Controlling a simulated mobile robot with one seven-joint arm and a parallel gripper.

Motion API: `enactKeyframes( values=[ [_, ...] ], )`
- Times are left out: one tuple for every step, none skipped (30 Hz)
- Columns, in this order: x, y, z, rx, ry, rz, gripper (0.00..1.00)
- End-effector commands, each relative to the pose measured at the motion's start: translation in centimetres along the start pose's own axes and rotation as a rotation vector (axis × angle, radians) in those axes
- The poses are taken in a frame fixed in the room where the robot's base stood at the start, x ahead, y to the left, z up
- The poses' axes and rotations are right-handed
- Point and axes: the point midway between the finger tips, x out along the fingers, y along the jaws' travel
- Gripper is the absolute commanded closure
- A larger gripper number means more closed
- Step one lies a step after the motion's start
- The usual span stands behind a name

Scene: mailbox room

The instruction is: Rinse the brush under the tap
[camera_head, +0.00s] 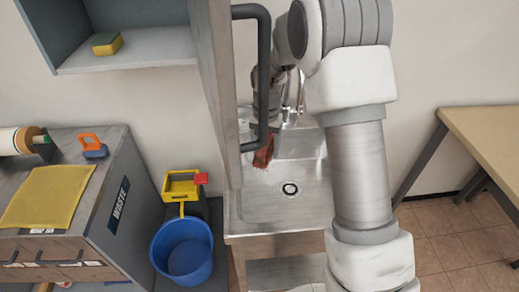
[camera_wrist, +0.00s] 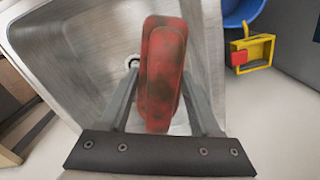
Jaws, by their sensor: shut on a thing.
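The brush shows in the wrist view as a red block (camera_wrist: 163,70) with dark smudges. My gripper (camera_wrist: 160,88) is shut on it, one finger along each side. In the head view the red brush (camera_head: 263,153) is over the left part of the metal sink (camera_head: 262,205), partly behind a dark door handle. The sink's basin and drain also show below the brush in the wrist view (camera_wrist: 85,45). The tap (camera_head: 290,108) stands at the back of the sink, partly hidden by my arm. I cannot make out any running water.
An upright grey door with a dark handle (camera_head: 263,85) stands close left of the sink. A blue bucket (camera_head: 182,252) and a yellow frame (camera_head: 181,187) are on the floor at left. A wooden table (camera_head: 490,135) is at right. The basin around the drain is clear.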

Motion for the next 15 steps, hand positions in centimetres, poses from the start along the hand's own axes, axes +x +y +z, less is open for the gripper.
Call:
enactKeyframes(
  values=[
    [0.1,0.4,-0.5,0.003,0.000,0.000,0.98],
    [0.2,0.6,-0.7,0.003,0.000,0.000,0.98],
    [0.3,0.8,-1.0,0.003,0.000,0.000,0.98],
    [0.3,0.9,-1.3,0.002,0.000,0.000,0.98],
    [0.4,1.1,-1.5,0.002,-0.001,0.000,0.98],
    [0.5,1.4,-1.8,0.002,-0.001,0.000,0.98],
    [0.5,1.6,-2.0,0.003,0.000,0.000,0.98],
    [0.6,1.7,-2.3,0.002,0.000,0.000,0.98],
    [0.6,1.9,-2.6,0.001,0.000,0.000,0.98],
    [0.7,2.1,-2.8,0.001,-0.001,0.000,0.98],
    [0.8,2.3,-3.1,0.001,-0.001,0.001,0.98],
    [0.9,2.6,-3.4,0.002,-0.001,0.000,0.98],
    [0.9,2.8,-3.6,0.002,0.000,0.000,0.98],
    [0.9,2.9,-3.9,0.002,0.000,0.000,0.98],
    [1.0,3.1,-4.2,0.001,0.000,0.000,0.98]
  ],
)
